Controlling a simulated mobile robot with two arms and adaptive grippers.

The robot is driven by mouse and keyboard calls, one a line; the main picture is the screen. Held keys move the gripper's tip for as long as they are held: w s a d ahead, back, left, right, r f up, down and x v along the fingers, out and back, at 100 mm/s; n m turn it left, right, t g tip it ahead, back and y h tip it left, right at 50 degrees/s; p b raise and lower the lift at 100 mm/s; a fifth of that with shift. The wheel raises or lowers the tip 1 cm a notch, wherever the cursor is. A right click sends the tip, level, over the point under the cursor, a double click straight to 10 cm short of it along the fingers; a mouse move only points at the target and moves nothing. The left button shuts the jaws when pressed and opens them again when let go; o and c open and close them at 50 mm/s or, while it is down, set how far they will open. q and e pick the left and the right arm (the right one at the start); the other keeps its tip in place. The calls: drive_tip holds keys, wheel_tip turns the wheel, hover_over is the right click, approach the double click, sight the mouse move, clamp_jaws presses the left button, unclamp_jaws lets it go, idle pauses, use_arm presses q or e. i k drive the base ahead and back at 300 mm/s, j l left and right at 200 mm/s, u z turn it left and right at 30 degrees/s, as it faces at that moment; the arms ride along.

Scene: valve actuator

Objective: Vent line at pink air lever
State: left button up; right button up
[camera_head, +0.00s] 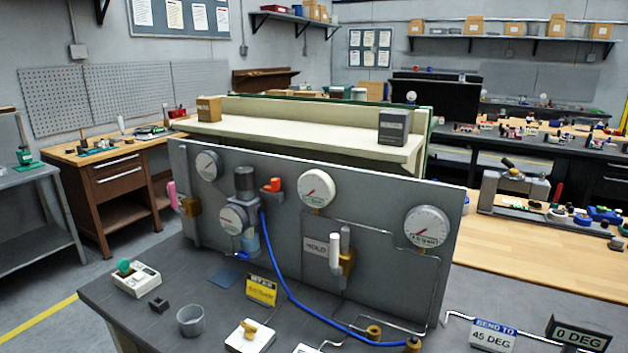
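A pink lever handle (172,194) stands upright at the left end of the grey panel (385,265). A brass valve body (190,207) sits just right of it. A white lever handle (335,250) stands upright at a second brass valve (347,262) near the panel's middle, beside a HOLD label (315,246). A blue hose (276,270) runs from the regulator (245,182) down to a brass fitting (412,345) at the table's front right. Several round dial gauges, one being the upper left gauge (208,165), are on the panel. Neither of my grippers is in view.
The dark table (190,262) below the panel holds a white box with a green knob (136,278), a grey cup (190,320), a yellow sign (261,290) and a white block with a yellow knob (250,336). A wooden bench (530,258) stands at right.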

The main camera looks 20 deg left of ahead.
sight(181, 211)
drive_tip(key=u, duration=1.5)
drive_tip(key=i+j+u, duration=0.1)
drive_tip(key=j, duration=0.25)
drive_tip(key=i, duration=0.05)
